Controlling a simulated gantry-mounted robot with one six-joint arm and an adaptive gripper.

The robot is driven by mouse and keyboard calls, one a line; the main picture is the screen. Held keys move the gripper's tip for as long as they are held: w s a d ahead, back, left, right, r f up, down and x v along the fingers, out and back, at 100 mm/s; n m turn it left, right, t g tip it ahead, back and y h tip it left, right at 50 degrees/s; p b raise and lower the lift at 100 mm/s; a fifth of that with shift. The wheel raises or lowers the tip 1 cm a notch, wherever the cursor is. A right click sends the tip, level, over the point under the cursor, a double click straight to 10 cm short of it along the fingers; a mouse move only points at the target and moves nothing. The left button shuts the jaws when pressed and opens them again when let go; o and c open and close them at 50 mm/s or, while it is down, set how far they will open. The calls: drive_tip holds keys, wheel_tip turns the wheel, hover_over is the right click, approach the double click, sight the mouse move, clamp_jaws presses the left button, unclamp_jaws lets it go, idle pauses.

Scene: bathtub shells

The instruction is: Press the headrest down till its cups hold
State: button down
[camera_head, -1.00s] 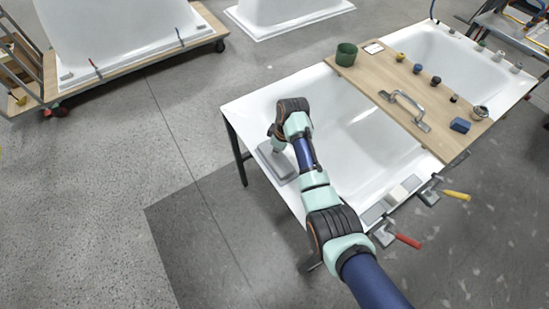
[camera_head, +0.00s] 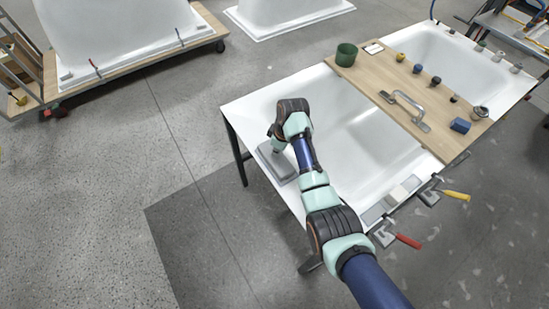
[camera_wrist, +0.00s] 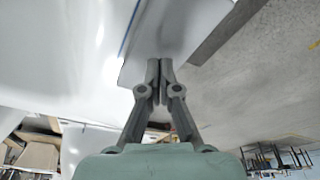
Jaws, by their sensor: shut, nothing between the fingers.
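The headrest (camera_head: 283,172) is a grey rectangular pad at the left end of the near white bathtub shell (camera_head: 345,115) in the head view. My arm reaches over the tub, and its end is at the pad, partly covering it. My gripper (camera_wrist: 160,66) is shut and empty in the wrist view, with its fingertips together over a pale grey surface that seems to be the headrest (camera_wrist: 172,35). I cannot tell whether the tips touch it. A thin blue line runs along the left side of that surface. The cups are hidden under the pad.
Clamps with red (camera_head: 408,241) and yellow (camera_head: 456,195) handles sit at the near edge. Floor is open to the left.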

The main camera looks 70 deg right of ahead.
drive_tip(key=shift+f+b, duration=0.35)
drive_tip(key=shift+f, duration=0.45)
idle(0.4)
wheel_tip(320, 180, up, 8)
drive_tip(key=p, duration=0.8)
idle(0.4)
